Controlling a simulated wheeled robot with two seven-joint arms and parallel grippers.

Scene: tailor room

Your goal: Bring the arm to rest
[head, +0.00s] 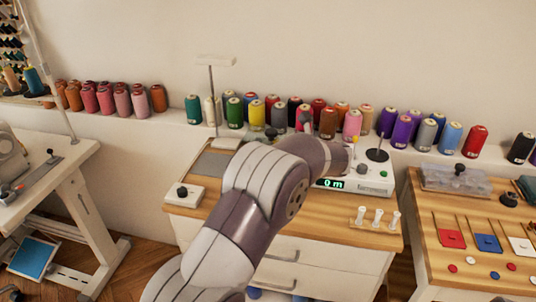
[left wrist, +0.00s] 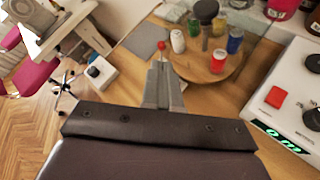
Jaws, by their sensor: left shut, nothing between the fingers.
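My left arm rises from the bottom of the head view and bends over the wooden cabinet top (head: 290,219), in front of a white machine (head: 374,178) with a green "0 m" display. The gripper at its end cannot be made out there, as the arm's own links cover that spot. In the left wrist view my left gripper (left wrist: 163,88) is shut and empty, its fingers pointing toward the cabinet top. A small red-tipped thing (left wrist: 161,46) shows just beyond the fingertips; I cannot tell the gap. My right gripper is in neither view.
The machine (left wrist: 297,100) stands close on the right in the wrist view. A round wooden tray (left wrist: 213,73) holds several small spools. A small white box with a black knob (head: 183,194) stands at the cabinet's left. White pegs (head: 378,217) stand front right. Thread cones line the wall.

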